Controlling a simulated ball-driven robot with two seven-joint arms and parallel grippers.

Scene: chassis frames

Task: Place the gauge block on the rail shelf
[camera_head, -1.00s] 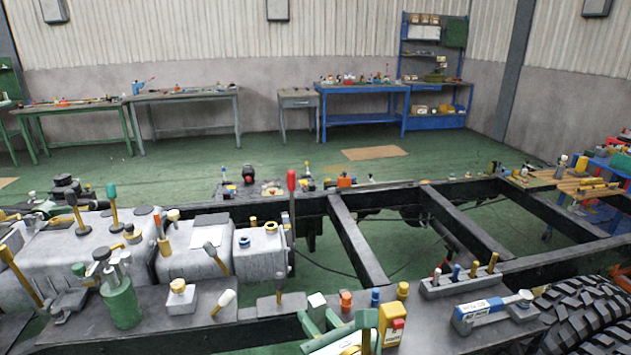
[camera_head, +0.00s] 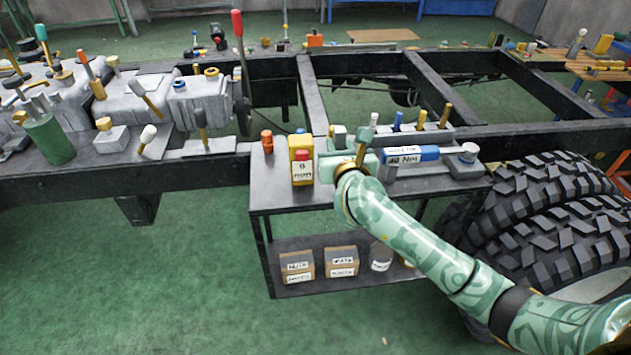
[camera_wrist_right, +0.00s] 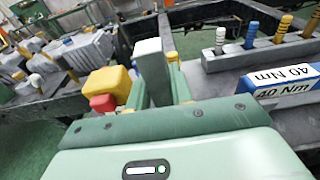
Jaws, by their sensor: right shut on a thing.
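My right gripper (camera_head: 345,143) is above the upper top of the dark shelf unit (camera_head: 272,200) beside the chassis rail. It is shut on a pale grey upright block (camera_wrist_right: 152,70), which I take for the gauge block. The block (camera_head: 338,136) shows small in the head view, partly hidden by the green fingers. I cannot tell whether its lower end touches the shelf. My left gripper is not in view.
A blue and white torque wrench (camera_head: 412,154) lies right of the gripper, before a grey holder with several coloured pegs (camera_head: 420,133). Labelled boxes (camera_head: 342,262) sit on the lower shelf. Large tyres (camera_head: 545,195) stand at right.

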